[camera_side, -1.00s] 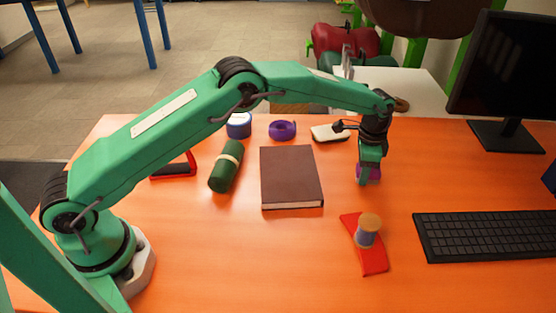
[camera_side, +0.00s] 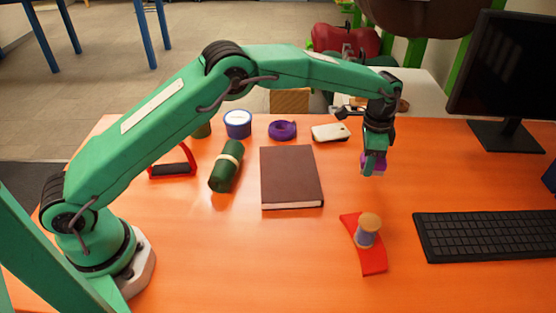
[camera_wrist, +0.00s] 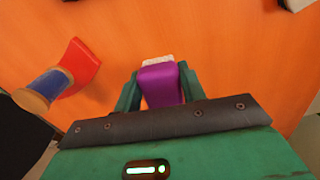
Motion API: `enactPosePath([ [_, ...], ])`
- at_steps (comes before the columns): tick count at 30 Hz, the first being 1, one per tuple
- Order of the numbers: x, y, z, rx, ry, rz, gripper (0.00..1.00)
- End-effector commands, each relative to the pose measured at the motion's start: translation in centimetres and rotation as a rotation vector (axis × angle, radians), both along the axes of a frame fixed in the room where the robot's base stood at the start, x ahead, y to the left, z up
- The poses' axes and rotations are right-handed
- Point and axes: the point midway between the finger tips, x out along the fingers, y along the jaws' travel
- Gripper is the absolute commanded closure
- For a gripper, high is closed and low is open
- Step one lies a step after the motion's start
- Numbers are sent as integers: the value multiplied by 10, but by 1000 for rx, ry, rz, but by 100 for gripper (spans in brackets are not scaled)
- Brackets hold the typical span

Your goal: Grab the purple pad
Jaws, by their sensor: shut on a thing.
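The purple pad (camera_side: 374,164) is in my gripper (camera_side: 372,172), to the right of the brown book in the side view. It appears raised above the orange table. In the wrist view the purple pad (camera_wrist: 161,84) sits between the two green fingers of my gripper (camera_wrist: 160,88), with a pale, rough-looking face at its far end. My gripper is shut on it. The fingers hide part of the pad in the side view.
A thread spool (camera_side: 368,231) stands on a red strip (camera_side: 374,260) in front of my gripper. A brown book (camera_side: 291,177), a purple tape roll (camera_side: 282,130), a white mouse-like object (camera_side: 330,132), a green roll (camera_side: 226,166) and a keyboard (camera_side: 486,235) lie around.

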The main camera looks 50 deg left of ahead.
Motion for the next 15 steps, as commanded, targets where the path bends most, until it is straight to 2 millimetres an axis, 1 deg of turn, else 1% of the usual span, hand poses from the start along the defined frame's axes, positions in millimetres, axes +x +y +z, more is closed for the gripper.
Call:
enactPosePath([
  [1,-6,-6,6,-1,-2,-2,82],
  [9,-42,-36,34,-1,-2,-2,82],
  [15,-62,-53,49,-1,-2,-2,82],
])
